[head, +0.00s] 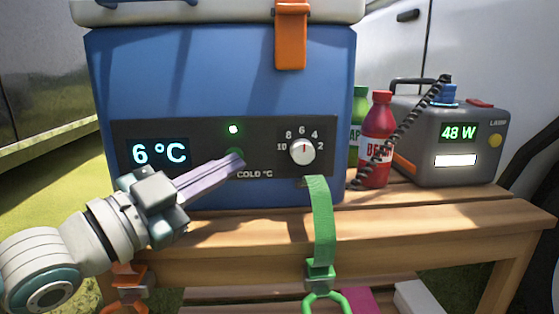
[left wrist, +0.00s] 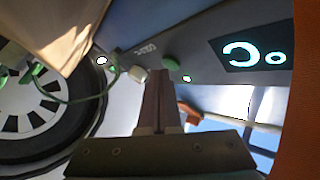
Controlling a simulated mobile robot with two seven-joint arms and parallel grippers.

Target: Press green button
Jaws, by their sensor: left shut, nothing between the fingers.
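The blue cooler (head: 220,80) stands on a wooden bench, with a dark control panel on its front. The green button (head: 237,154) is on this panel, partly hidden behind the tips of my left gripper (head: 236,163). A small green light (head: 233,129) glows just above it. In the left wrist view the green button (left wrist: 170,63) shows just beyond the tips of my left gripper (left wrist: 160,72), which is shut and empty. The fingertips are at or very close to the button; I cannot tell whether they touch it. My right gripper is not in view.
The panel display (head: 158,153) reads 6 °C, and a white dial (head: 303,151) is to the right. A red bottle (head: 377,140) and a grey power box (head: 450,140) reading 48 W stand further right. A green strap (head: 320,220) hangs over the bench (head: 420,230).

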